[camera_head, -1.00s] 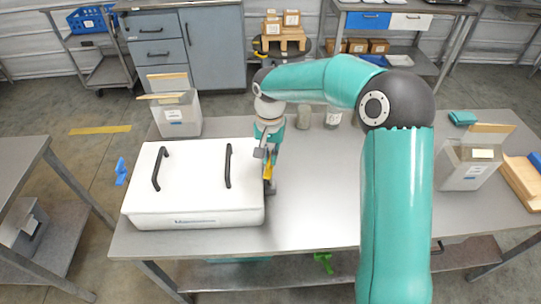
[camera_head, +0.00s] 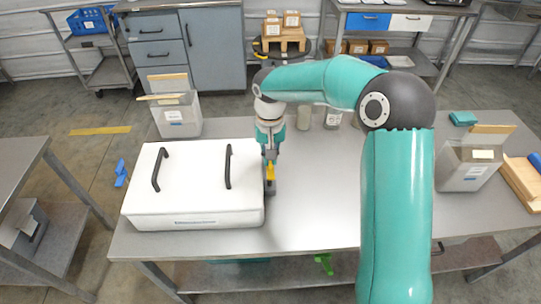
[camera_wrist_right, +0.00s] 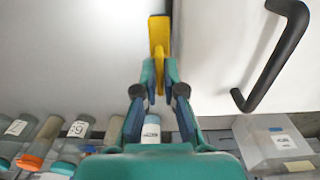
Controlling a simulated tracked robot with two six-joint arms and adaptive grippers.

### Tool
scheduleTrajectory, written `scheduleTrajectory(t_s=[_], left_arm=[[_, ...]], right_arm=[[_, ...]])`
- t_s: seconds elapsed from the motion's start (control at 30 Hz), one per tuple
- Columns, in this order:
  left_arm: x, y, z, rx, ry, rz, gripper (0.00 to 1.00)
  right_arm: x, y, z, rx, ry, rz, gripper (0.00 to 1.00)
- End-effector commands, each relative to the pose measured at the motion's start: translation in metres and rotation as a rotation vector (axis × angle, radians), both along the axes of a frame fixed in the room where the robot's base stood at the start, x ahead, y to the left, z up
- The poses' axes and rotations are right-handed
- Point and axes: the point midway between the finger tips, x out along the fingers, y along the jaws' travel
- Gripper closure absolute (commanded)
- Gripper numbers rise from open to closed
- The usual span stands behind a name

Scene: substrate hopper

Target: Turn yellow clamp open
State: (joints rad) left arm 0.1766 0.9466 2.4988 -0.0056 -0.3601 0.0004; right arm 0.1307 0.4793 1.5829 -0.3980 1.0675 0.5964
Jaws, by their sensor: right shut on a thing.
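The white hopper box (camera_head: 195,190) with two black handles stands on the left part of the metal table. The yellow clamp (camera_head: 270,172) is at its right side, and it also shows in the wrist view (camera_wrist_right: 158,38). My right gripper (camera_head: 270,158) comes down from above at the clamp. In the wrist view the right gripper's fingertips (camera_wrist_right: 159,88) are closed around the narrow part of the yellow clamp. The clamp's wide end sticks out beyond the fingers. A blue clamp (camera_head: 121,173) shows at the box's left side. My left gripper is not in view.
Jars (camera_head: 333,118) stand behind my right gripper. A grey bin (camera_head: 178,116) stands at the table's back left, another (camera_head: 465,165) at the right. A black box handle (camera_wrist_right: 275,60) is close to the gripper. The table front (camera_head: 310,220) is clear.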

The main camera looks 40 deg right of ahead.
Motion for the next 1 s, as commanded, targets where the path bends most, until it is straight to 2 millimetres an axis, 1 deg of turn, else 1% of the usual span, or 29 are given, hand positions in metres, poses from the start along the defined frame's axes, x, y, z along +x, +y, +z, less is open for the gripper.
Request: scheduleTrajectory(t_s=[0.03, 0.1, 0.17, 0.43, 0.57, 0.67, 0.77, 1.0], left_arm=[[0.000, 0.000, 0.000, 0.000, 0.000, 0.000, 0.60], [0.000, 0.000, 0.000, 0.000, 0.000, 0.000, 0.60], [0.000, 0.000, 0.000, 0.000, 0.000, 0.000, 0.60], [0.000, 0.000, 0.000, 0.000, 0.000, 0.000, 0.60], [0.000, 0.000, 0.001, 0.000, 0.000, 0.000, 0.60], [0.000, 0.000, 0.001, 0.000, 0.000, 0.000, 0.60], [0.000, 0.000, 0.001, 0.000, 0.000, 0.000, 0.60], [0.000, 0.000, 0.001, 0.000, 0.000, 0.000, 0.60]], right_arm=[[0.001, -0.001, 0.002, -0.002, -0.005, 0.002, 0.87], [0.001, -0.001, 0.002, -0.002, -0.005, 0.002, 0.75], [0.001, 0.000, 0.001, -0.002, -0.003, 0.001, 0.67], [0.000, 0.000, 0.001, -0.001, -0.002, 0.000, 0.67], [0.001, 0.000, 0.006, -0.001, -0.002, 0.000, 0.67], [0.001, 0.000, 0.016, -0.001, -0.004, 0.001, 0.67], [0.001, 0.000, 0.033, -0.001, -0.006, 0.001, 0.67], [0.002, 0.000, 0.081, -0.001, -0.006, 0.001, 0.67]])
